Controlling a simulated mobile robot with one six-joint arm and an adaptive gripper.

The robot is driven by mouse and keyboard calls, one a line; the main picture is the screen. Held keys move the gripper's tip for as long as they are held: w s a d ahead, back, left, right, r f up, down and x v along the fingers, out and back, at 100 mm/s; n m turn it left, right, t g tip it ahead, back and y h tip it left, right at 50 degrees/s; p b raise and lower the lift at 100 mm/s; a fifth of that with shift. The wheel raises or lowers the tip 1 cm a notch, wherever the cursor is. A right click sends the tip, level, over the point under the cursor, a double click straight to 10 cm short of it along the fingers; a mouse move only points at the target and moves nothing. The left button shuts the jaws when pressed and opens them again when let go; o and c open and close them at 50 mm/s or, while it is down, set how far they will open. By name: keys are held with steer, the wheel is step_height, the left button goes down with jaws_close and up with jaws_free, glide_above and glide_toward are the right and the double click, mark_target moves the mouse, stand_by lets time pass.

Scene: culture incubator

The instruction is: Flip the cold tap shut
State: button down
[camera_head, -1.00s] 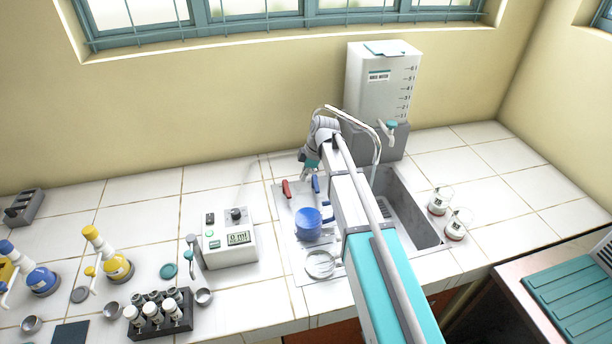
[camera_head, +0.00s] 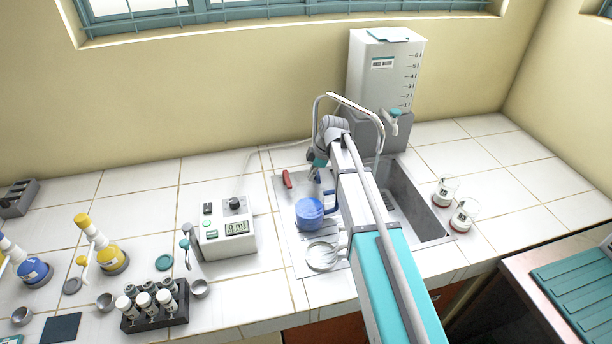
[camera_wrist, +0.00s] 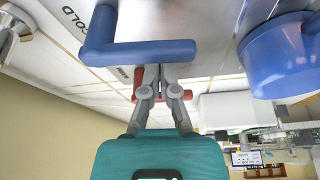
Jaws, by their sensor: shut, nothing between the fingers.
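The cold tap is a blue L-shaped lever (camera_wrist: 140,53) beside the word COLD in the wrist view; in the head view my arm's end mostly hides it. My gripper (camera_wrist: 162,70) is shut and empty, with its fingertips right at the long part of the blue lever. I cannot tell whether they touch it. In the head view my gripper (camera_head: 315,167) is low over the back of the sink deck. The red lever (camera_head: 287,180) stands to its left, and it also shows partly behind my fingers in the wrist view (camera_wrist: 138,82).
A blue jug (camera_head: 309,213) stands on the deck in front of the taps, close to my gripper. A glass dish (camera_head: 321,257) lies nearer. The curved spout (camera_head: 347,99) rises behind my arm. The sink basin (camera_head: 424,207) is to the right, with a water tank (camera_head: 383,73) behind.

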steer(key=shift+d, duration=0.15)
steer(key=shift+d, duration=0.75)
steer(key=shift+w, duration=0.1)
steer(key=shift+w+a, duration=0.2)
steer(key=shift+a, duration=0.55)
steer(key=shift+s+a, duration=0.1)
steer(key=shift+a, duration=0.05)
